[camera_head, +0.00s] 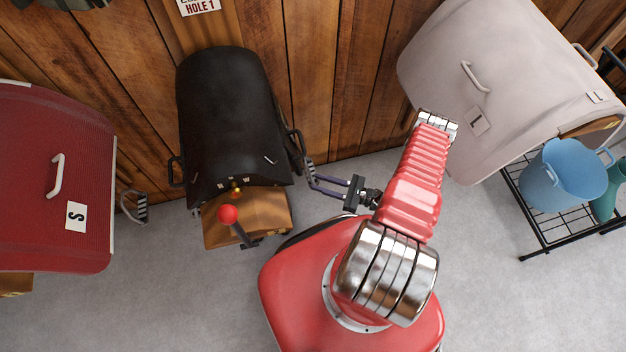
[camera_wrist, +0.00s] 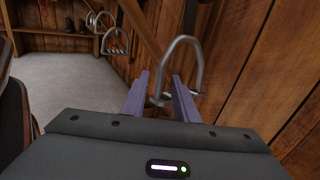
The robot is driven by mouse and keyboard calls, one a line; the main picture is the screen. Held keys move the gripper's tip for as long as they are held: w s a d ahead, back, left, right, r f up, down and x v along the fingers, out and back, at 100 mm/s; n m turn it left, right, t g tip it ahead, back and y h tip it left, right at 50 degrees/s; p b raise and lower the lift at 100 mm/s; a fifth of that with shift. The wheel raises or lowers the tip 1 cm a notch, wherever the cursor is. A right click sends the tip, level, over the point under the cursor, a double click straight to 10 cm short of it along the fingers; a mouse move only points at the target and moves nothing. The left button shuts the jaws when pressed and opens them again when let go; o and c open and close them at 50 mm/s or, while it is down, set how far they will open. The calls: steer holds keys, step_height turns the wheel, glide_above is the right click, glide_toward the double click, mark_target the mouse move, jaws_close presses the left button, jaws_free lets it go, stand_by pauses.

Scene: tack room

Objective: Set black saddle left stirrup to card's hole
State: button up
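The black saddle (camera_head: 225,120) sits on a wooden stand in the head view. A grey metal stirrup (camera_head: 309,172) hangs at its right side, and a metal stirrup (camera_wrist: 186,62) shows upright at the fingertips in the wrist view. My gripper (camera_head: 318,185) reaches it from the right. Its two purple fingers (camera_wrist: 160,86) are apart, and one leg of the stirrup appears to be in the gap between them; contact is not clear. The strap's holes cannot be made out.
A red saddle (camera_head: 45,180) marked S stands left, with a stirrup (camera_head: 134,207) beside it. A pale saddle (camera_head: 510,75) marked L stands right, near a blue bucket (camera_head: 563,174) on a black rack (camera_head: 548,238). A red-knobbed lever (camera_head: 229,214) stands before the black saddle. Plank wall closely backs the gripper.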

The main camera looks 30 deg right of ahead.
mark_target(313, 182)
steer(key=shift+x, duration=1.95)
steer(key=shift+c, duration=0.2)
jaws_close()
steer(key=shift+s, duration=0.1)
